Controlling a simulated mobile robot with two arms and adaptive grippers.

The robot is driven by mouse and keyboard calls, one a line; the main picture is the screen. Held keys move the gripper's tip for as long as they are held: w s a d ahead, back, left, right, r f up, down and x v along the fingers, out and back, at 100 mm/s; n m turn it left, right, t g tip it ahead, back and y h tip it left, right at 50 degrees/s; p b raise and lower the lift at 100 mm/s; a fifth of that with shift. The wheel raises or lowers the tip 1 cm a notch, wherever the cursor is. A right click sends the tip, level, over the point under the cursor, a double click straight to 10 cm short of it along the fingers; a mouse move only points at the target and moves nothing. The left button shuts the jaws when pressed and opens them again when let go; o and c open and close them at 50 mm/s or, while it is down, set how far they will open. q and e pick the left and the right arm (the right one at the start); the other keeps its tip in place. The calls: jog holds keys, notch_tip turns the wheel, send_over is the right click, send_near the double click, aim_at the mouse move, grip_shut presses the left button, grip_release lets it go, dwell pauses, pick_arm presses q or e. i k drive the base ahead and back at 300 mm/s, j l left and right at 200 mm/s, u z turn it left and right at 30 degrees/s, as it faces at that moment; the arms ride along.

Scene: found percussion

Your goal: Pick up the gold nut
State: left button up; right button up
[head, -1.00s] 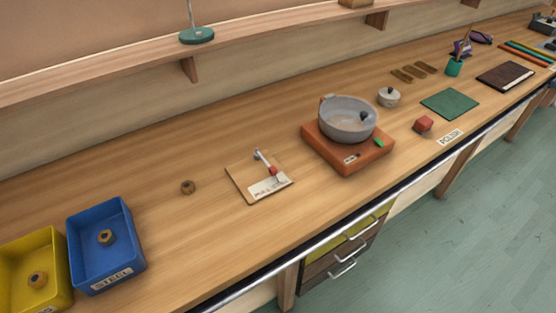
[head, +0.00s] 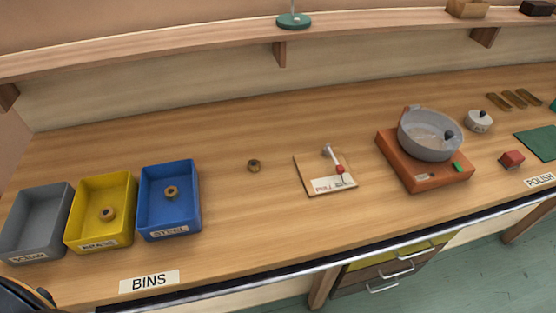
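A second, similar nut (head: 107,214) sits in the yellow bin (head: 86,187), whose label seems to read BRASS. A third nut (head: 171,192) sits in the blue bin (head: 184,170) labelled STEEL. Neither gripper shows; only a dark curved part, probably mine, cuts into the bottom left corner.
A grey bin (head: 38,215) at the left looks empty. Right of the bench nut are a wooden board (head: 312,180) with a small lever and an orange base (head: 440,179) carrying a grey bowl (head: 430,147). A shelf (head: 180,45) runs behind. Bench around the nut is clear.

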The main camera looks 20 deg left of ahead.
aim_at(254, 165)
jog(key=l+u, duration=0.25)
jog(key=l, duration=0.5)
jog(key=l+u, duration=0.25)
jog(key=l, duration=0.55)
jog(key=i, duration=0.05)
